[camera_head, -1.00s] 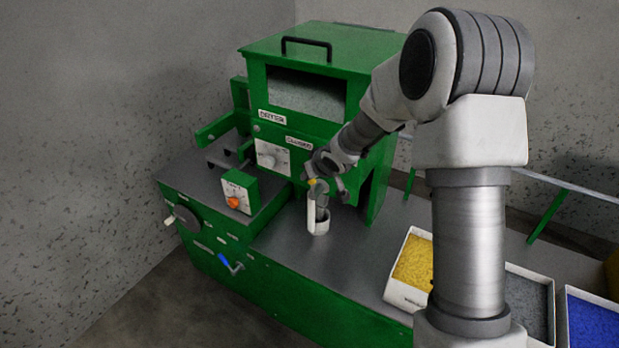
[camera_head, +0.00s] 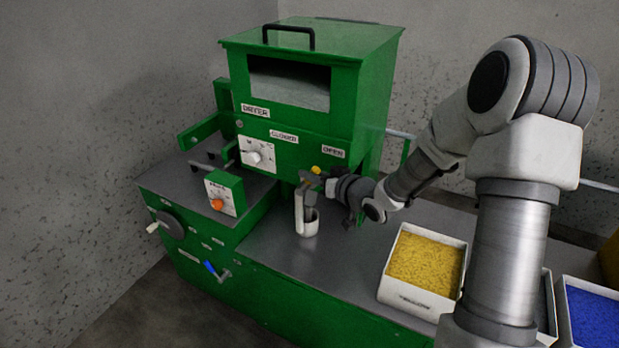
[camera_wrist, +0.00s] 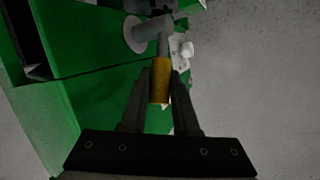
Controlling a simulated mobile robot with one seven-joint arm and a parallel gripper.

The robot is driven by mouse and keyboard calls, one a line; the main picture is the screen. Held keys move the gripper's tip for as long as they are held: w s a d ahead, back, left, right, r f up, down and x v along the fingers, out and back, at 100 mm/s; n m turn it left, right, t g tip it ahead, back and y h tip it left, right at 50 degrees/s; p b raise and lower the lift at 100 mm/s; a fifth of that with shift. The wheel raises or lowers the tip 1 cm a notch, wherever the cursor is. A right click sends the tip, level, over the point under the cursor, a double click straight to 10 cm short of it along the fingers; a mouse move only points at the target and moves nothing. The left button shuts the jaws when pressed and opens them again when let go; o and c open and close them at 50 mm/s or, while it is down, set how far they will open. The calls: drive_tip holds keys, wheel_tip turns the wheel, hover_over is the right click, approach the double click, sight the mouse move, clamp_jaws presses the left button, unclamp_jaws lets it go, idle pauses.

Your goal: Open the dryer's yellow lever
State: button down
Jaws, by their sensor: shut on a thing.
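The green dryer (camera_head: 340,95) stands at the back of the bench, with labels reading DRYER, CLOSED and OPEN on its front. The yellow lever (camera_head: 316,170) shows as a small yellow tip below the OPEN label. In the wrist view the lever's yellow handle (camera_wrist: 160,80) sits between the two fingers, on a grey rod from a round hub on the green panel. My gripper (camera_wrist: 161,100) is shut on this handle. In the head view my gripper (camera_head: 322,178) reaches the lever from the right, and its fingers are partly hidden.
A white cup-like holder (camera_head: 306,222) stands just below my gripper. A bin of yellow pellets (camera_head: 425,262) and a bin of blue pellets (camera_head: 592,318) lie to the right. A control box with an orange knob (camera_head: 217,204) is at the left.

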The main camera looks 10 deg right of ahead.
drive_tip(key=shift+s+d+f, duration=0.1)
drive_tip(key=shift+f, duration=0.05)
idle(0.4)
drive_tip(key=c, duration=0.9)
unclamp_jaws()
drive_tip(key=shift+c, duration=0.2)
drive_tip(key=shift+d, duration=0.1)
drive_tip(key=p+v, duration=0.1)
drive_tip(key=v, duration=1.6)
drive_tip(key=shift+s+f, duration=0.15)
drive_tip(key=shift+s, duration=0.05)
drive_tip(key=shift+d, duration=0.1)
